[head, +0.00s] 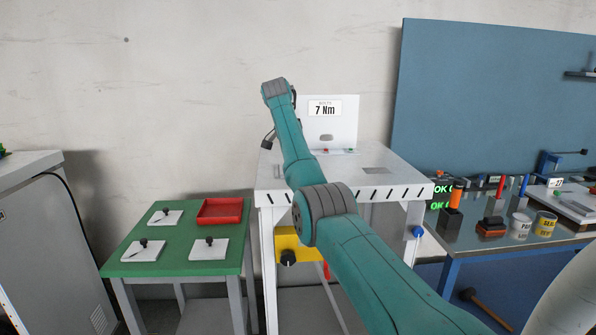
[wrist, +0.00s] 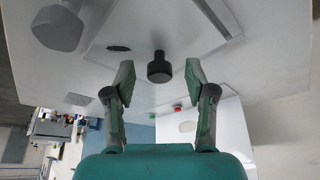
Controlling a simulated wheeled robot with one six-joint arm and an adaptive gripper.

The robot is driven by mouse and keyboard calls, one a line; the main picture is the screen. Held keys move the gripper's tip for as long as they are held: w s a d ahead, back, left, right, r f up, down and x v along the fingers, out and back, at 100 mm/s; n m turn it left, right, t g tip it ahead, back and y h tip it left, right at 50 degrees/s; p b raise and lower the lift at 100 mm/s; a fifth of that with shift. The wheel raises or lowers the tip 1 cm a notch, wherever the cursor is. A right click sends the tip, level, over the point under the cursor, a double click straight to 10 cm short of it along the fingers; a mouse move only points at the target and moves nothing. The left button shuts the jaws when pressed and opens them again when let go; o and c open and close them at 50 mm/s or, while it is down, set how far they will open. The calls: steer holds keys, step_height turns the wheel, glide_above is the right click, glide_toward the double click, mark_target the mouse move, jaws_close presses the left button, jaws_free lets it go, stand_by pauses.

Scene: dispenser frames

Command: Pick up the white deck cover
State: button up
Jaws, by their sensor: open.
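In the wrist view, the white deck cover (wrist: 150,32) appears as a pale panel outlined in the white deck, with a black round knob (wrist: 159,68) standing out from it. My gripper (wrist: 160,77) is open, with one finger on each side of the knob. The fingers look apart from the knob, and nothing is held. In the head view, my arm reaches over the white table (head: 390,181). The arm hides much of the tabletop, and I cannot make out the fingers or the cover there.
A white upright panel marked 7 Nm (head: 325,109) stands at the table's back. A green table (head: 178,238) at left holds a red tray (head: 220,211) and white plates with black knobs. A bench (head: 480,243) with tools and cans stands at right.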

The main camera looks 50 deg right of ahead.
steer(key=shift+d+f, duration=0.1)
steer(key=shift+f, duration=0.1)
jaws_close()
